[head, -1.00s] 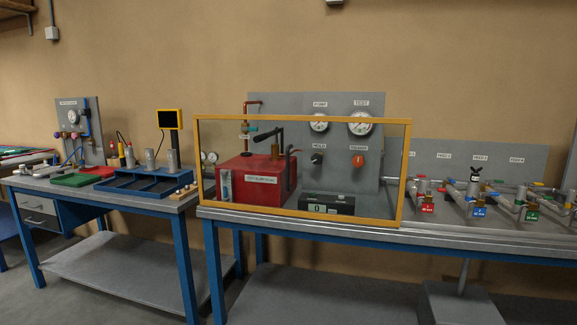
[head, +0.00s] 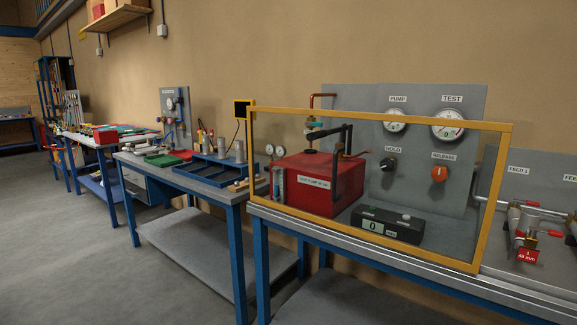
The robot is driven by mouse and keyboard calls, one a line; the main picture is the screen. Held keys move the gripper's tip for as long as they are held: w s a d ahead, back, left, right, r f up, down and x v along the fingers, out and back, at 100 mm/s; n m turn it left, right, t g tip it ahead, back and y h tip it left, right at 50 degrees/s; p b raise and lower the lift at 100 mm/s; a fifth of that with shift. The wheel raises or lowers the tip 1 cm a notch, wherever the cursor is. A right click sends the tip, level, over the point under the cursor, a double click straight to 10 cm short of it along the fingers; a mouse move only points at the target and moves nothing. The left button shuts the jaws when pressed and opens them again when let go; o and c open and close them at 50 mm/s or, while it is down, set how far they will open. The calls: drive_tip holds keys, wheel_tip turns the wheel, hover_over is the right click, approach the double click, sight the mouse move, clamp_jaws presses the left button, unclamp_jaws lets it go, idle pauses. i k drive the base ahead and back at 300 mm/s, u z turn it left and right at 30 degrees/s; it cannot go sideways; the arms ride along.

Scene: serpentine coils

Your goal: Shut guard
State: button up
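The guard (head: 380,117) is a clear panel in a yellow frame. In the head view it stands upright along the front of the right bench, before the red pump unit (head: 322,186) and a black counter box (head: 390,229) reading 0. I see no gap along its bottom edge, but I cannot tell whether it is fully shut or latched. Behind it is a grey panel (head: 347,100) with a pump gauge (head: 395,121), a test gauge (head: 448,125), a hold knob (head: 389,164) and an orange release knob (head: 439,174). My gripper is not in view.
The right bench (head: 520,295) carries feed fittings (head: 525,228) beside the guard. Open grey floor (head: 70,240) lies at the left.

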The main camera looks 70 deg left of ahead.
sight(474, 267)
drive_tip(key=u, duration=0.8)
drive_tip(key=i, duration=0.9)
drive_tip(key=u, duration=0.85)
